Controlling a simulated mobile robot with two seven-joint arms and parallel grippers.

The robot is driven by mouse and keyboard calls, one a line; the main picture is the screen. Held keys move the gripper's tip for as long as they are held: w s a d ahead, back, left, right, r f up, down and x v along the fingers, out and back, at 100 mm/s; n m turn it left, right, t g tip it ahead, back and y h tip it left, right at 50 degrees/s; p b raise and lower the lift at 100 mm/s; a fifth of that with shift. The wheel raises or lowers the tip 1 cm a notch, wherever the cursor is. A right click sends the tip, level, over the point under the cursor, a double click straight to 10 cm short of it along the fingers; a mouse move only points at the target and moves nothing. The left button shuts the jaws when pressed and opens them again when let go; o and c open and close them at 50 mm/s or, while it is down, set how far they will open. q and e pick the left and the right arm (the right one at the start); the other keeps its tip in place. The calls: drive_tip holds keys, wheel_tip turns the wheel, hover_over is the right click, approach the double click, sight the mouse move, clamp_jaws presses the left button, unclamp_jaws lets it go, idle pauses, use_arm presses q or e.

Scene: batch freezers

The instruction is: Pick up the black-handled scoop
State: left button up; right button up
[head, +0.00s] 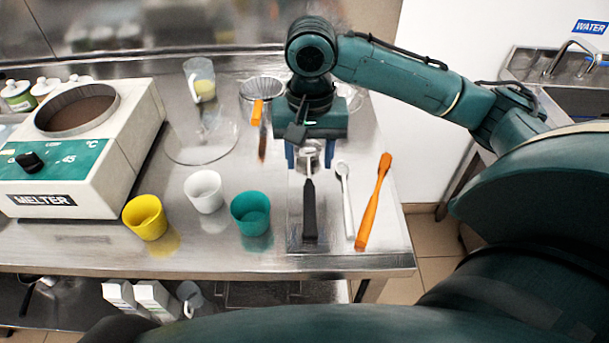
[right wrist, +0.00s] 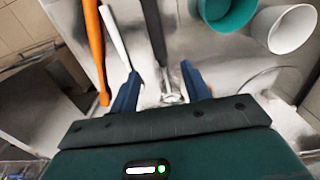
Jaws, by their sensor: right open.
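The black-handled scoop (head: 309,212) lies on the steel counter, its black handle pointing toward me and its metal head toward the back. My left gripper is not in view.
A white spoon (head: 346,200) and an orange spatula (head: 373,205) lie just right of the scoop. Teal (head: 250,213), white (head: 204,191) and yellow (head: 145,218) cups stand to the left. A melter (head: 75,150) stands far left. A strainer (head: 262,87) is behind.

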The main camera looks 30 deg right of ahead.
sight(310, 190)
wheel_tip(310, 190, down, 10)
drive_tip(key=shift+d+b, duration=0.15)
drive_tip(key=shift+b, duration=0.15)
clamp_jaws()
idle(0.6)
